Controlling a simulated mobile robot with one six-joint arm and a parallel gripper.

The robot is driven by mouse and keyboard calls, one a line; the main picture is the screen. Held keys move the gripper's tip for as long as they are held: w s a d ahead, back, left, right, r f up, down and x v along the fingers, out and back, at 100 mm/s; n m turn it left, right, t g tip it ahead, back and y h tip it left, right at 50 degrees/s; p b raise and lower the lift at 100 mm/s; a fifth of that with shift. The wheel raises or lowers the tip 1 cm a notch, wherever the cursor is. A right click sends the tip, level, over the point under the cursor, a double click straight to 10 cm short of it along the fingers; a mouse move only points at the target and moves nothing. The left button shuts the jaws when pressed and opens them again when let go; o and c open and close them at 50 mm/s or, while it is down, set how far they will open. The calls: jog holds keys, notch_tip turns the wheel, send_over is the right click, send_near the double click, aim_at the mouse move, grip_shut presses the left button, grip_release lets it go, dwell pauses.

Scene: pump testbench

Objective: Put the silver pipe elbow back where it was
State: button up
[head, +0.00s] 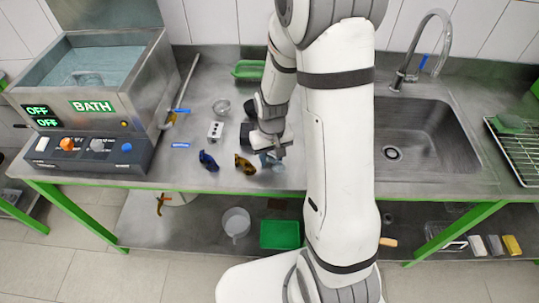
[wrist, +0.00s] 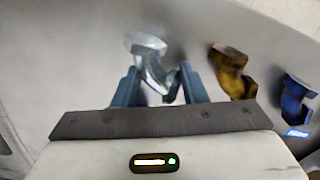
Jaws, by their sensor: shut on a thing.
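The silver pipe elbow (wrist: 150,62) is between the two blue fingers of my gripper (wrist: 160,90) in the wrist view. The fingers are shut on it. In the head view my gripper (head: 271,156) is low over the steel counter, right of the brass elbow, and the silver elbow is mostly hidden there. A brass-coloured elbow (head: 244,164) stands on the counter; it also shows in the wrist view (wrist: 232,72). A blue elbow (head: 208,160) is further left; it shows at the right of the wrist view (wrist: 296,98). I cannot tell whether the silver elbow touches the counter.
A bath unit (head: 90,95) stands at the left with its displays reading OFF. A small socket-like block (head: 215,131), a metal cup (head: 222,107) and a green tray (head: 248,69) are on the counter. A sink (head: 425,135) is at the right, beyond my arm.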

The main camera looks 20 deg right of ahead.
aim_at(271, 157)
jog(key=shift+f, duration=0.2)
jog(key=o, duration=1.2)
jog(key=shift+r, duration=0.1)
jog(key=shift+c, duration=0.2)
notch_tip(271, 157, up, 12)
jog(key=s+r+t, duration=0.3)
jog(key=s+r, duration=0.7)
jog(key=s, duration=0.5)
jog(key=shift+d+r+m+b, duration=0.15)
jog(key=shift+m+b, duration=0.2)
jog(key=shift+m, duration=0.05)
